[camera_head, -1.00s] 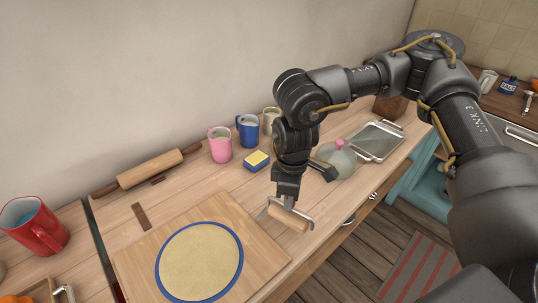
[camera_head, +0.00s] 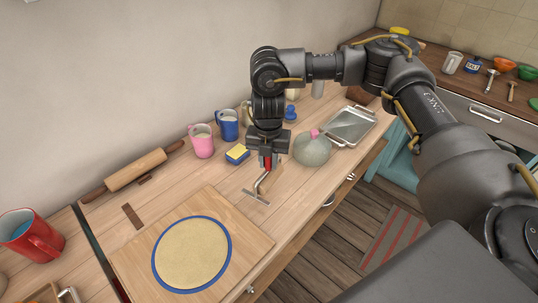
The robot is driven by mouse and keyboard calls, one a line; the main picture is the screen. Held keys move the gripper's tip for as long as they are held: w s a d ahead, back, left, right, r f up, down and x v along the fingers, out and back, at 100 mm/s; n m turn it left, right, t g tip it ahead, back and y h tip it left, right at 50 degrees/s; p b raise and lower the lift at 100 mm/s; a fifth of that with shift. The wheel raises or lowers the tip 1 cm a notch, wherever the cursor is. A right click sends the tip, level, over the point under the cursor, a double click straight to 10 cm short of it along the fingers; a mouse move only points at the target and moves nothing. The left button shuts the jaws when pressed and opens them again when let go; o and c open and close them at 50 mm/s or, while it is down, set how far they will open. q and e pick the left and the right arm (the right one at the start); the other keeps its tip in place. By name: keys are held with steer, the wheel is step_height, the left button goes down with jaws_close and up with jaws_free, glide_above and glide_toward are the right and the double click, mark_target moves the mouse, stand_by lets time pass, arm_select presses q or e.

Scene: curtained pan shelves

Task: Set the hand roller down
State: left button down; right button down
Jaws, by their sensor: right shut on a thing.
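The roller hangs below the fingers, low over the wooden counter (camera_head: 187,178), just right of the yellow and blue sponge. I cannot tell whether it touches the counter. The gripper hides part of its handle. My left gripper is out of view.
A board (camera_head: 240,262) with a round blue-rimmed dough sheet (camera_head: 190,253) lies in front, left of the roller. The sponge (camera_head: 237,154), pink mug (camera_head: 202,142), blue mug (camera_head: 228,125) and a pale round jar (camera_head: 311,150) stand close around. A rolling pin (camera_head: 137,170) lies at left.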

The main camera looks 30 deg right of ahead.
mark_target(268, 174)
steer(key=shift+w+d+r+n, duration=0.1)
steer(key=shift+n, duration=0.2)
steer(key=shift+p, duration=0.4)
step_height(268, 174, down, 2)
steer(key=shift+f+b, duration=0.2)
steer(key=shift+b, duration=0.75)
steer(key=shift+f+b, duration=0.8)
steer(key=shift+f, duration=0.55)
steer(key=shift+f, duration=0.1)
steer(key=shift+f+b, duration=0.4)
steer(key=shift+f, duration=0.25)
